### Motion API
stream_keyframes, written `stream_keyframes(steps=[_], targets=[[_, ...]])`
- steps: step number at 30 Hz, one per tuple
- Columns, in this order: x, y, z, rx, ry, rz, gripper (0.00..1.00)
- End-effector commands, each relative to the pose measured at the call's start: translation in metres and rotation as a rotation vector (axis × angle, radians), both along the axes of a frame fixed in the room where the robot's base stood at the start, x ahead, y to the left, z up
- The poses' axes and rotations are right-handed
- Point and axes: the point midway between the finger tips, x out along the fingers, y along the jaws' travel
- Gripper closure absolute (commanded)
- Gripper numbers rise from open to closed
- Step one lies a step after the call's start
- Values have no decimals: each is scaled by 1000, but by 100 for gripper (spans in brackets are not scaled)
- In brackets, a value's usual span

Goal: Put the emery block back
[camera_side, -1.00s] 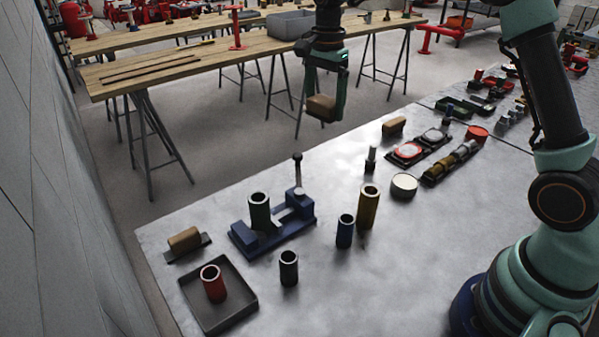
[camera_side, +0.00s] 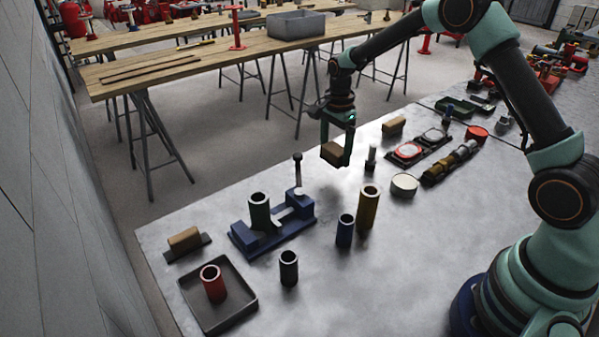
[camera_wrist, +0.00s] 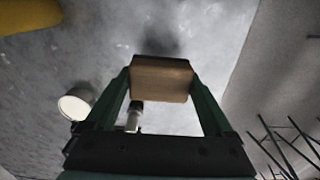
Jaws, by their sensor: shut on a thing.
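My gripper (camera_side: 337,149) is shut on a tan-brown block, the emery block (camera_side: 332,154), and holds it in the air above the far edge of the bench. In the wrist view the block (camera_wrist: 161,80) sits between the two green fingers, with bench surface beyond it. A similar tan block (camera_side: 185,239) rests on a dark flat holder (camera_side: 201,248) at the left. Another tan block (camera_side: 394,126) lies on the bench behind and right of my gripper.
A blue fixture (camera_side: 290,222) holds a dark green tube (camera_side: 260,212). Brass (camera_side: 367,210), blue (camera_side: 345,232) and black (camera_side: 289,270) tubes stand nearby. A red tube (camera_side: 213,285) stands in a dark tray (camera_side: 240,300). A small black-and-metal post (camera_side: 371,158) and white disc (camera_side: 404,186) are close right.

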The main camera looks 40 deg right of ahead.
Motion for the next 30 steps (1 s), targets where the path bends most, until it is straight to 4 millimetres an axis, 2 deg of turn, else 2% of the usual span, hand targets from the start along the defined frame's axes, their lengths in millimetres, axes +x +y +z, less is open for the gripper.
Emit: stream_keyframes(steps=[7, 14, 26, 27, 30], targets=[[0, 0, -16, 0, 0, 0, 57], [0, 0, -47, 0, 0, 0, 57], [1, 0, -52, 0, -1, 0, 57], [0, 0, -51, 0, -1, 0, 0], [0, 0, -51, 0, -1, 0, 0]])
